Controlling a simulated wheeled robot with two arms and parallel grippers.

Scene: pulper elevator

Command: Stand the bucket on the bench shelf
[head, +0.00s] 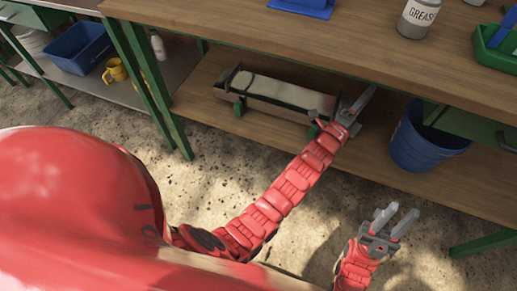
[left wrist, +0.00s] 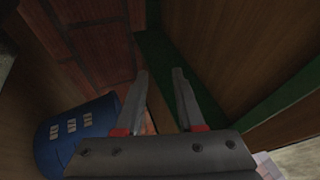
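The blue bucket (head: 417,147) stands upright on the wooden lower shelf (head: 470,185) of the bench, toward the right. Its upper right part is hidden by the bench's green underframe. A blue container with pale square marks, apparently the same bucket (left wrist: 72,140), shows at lower left in the left wrist view. My left gripper (head: 364,100) is over the shelf, left of the bucket and apart from it. Its fingers (left wrist: 160,75) are spread with nothing between them. My right gripper (head: 396,215) is open and empty in front of the shelf, below the bucket in the picture.
A long metal piece (head: 285,92) with green supports lies on the shelf left of my left gripper. The bench top (head: 340,35) overhangs the shelf and carries a grease can (head: 419,18) and a green tray (head: 490,58). A green bench leg (head: 150,90) stands at left.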

